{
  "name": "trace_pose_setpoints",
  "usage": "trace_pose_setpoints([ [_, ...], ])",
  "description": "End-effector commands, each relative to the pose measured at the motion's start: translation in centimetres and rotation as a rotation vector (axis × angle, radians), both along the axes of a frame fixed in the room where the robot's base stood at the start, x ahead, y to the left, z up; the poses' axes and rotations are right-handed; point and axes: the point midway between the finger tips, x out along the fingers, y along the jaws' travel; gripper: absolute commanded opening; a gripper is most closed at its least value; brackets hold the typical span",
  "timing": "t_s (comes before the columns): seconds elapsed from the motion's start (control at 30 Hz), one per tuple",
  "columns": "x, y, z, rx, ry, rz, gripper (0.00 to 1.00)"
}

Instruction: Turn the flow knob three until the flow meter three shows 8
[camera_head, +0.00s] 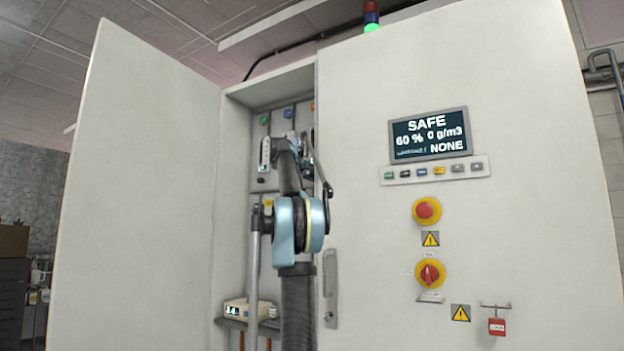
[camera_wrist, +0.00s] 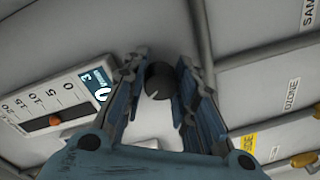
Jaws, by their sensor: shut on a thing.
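In the wrist view, flow knob three (camera_wrist: 158,80) is a dark round knob between my gripper's (camera_wrist: 160,66) two blue fingers, which are shut on it. Flow meter three (camera_wrist: 52,106) lies to the left of the knob, a white plate with a scale from 0 to 20 and a dark label reading 3. Its orange float (camera_wrist: 55,121) sits somewhere between the 5 and 10 marks; I cannot read it exactly. In the head view a white flow meter (camera_head: 265,154) shows beside my arm inside the cabinet. My arm hides the knob there.
The cabinet's left door (camera_head: 150,190) stands open. The closed right panel has a display (camera_head: 430,135) reading SAFE, a red emergency button (camera_head: 426,211) and a red rotary switch (camera_head: 430,273). In the wrist view, pipes and an orange handle (camera_wrist: 304,160) lie to the right.

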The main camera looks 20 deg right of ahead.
Motion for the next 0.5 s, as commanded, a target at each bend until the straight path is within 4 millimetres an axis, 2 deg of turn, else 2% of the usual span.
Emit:
trace_pose_setpoints([
  [0.5, 0.25, 0.28, -0.13, -0.146, 0.19, 0.008, 0.02],
])
